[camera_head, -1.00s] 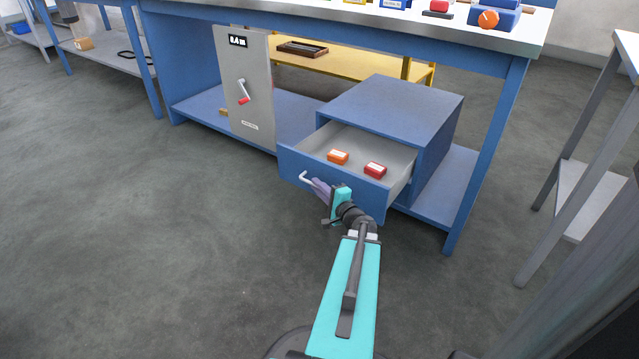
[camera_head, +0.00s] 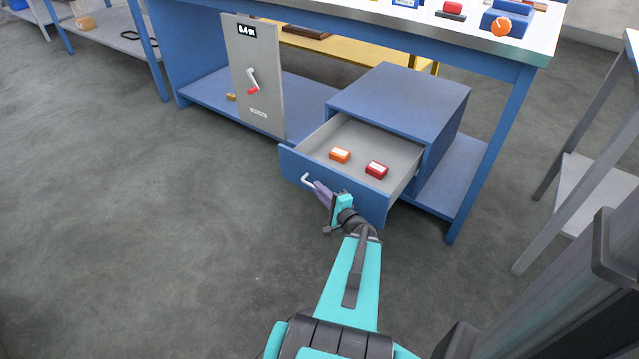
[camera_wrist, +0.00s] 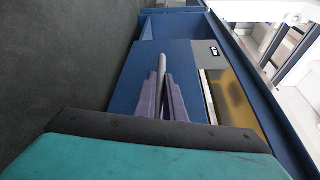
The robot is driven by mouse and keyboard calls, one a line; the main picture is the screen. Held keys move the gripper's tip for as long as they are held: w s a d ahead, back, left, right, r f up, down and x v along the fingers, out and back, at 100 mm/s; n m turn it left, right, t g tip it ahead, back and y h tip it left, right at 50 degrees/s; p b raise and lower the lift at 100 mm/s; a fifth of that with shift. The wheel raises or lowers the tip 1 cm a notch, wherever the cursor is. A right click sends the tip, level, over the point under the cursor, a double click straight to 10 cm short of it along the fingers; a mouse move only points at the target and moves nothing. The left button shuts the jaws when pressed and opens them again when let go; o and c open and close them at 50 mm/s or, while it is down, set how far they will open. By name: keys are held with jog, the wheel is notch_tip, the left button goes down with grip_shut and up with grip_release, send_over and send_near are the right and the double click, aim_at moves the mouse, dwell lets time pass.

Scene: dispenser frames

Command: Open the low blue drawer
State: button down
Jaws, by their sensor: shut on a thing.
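The low blue drawer (camera_head: 345,190) sits under the workbench and is pulled well out of its blue housing (camera_head: 400,100). My gripper (camera_head: 320,192) is shut on the handle, in front of the drawer. In the wrist view, the purple fingers (camera_wrist: 166,98) close around the grey handle (camera_wrist: 161,66), against the blue drawer front (camera_wrist: 185,55). The fingers hide part of the handle.
A grey panel with a red-tipped crank (camera_head: 252,90) stands left of the housing on the lower shelf. The bench leg (camera_head: 490,160) is close on the right, and a grey table (camera_head: 590,190) stands further right. The floor (camera_head: 150,220) at left is clear.

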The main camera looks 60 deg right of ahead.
jog(key=shift+s+a+p, duration=0.2)
jog(key=shift+p, duration=0.3)
jog(key=shift+f, duration=0.1)
jog(key=c, duration=1.8)
grip_release()
jog(key=shift+c, duration=0.2)
jog(key=shift+a, duration=0.1)
